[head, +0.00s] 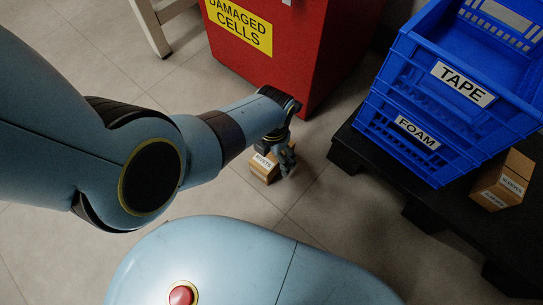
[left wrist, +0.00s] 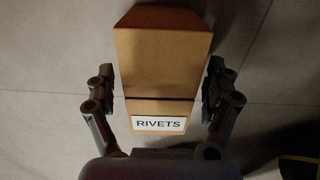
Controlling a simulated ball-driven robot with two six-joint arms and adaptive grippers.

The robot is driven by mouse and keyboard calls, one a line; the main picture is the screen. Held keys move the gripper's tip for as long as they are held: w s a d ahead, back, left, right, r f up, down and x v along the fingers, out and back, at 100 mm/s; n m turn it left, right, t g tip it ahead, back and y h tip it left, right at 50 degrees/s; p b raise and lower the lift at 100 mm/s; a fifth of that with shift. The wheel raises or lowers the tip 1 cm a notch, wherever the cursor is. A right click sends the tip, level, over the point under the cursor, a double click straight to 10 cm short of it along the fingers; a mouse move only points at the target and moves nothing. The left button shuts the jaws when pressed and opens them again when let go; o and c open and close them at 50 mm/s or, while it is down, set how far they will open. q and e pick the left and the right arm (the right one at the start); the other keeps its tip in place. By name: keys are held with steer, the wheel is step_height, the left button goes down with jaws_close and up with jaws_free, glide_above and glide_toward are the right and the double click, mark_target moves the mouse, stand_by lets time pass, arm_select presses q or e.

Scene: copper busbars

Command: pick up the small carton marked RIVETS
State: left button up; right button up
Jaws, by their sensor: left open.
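The small carton marked RIVETS (head: 264,168) stands on the tiled floor in front of the red cabinet. It also shows in the left wrist view (left wrist: 163,62), brown, with its white RIVETS label facing my gripper's palm. My left gripper (head: 284,160) is at the carton, partly covering it in the head view. In the left wrist view my left gripper (left wrist: 159,88) is open, with one finger on each side of the carton. A gap shows at each finger. My right gripper is in neither view.
A red cabinet (head: 335,40) marked DAMAGED CELLS stands just behind.

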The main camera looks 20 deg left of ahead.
arm_select(q)
steer(key=c, duration=1.5)
steer(key=shift+o, duration=0.2)
steer(key=shift+r, duration=0.1)
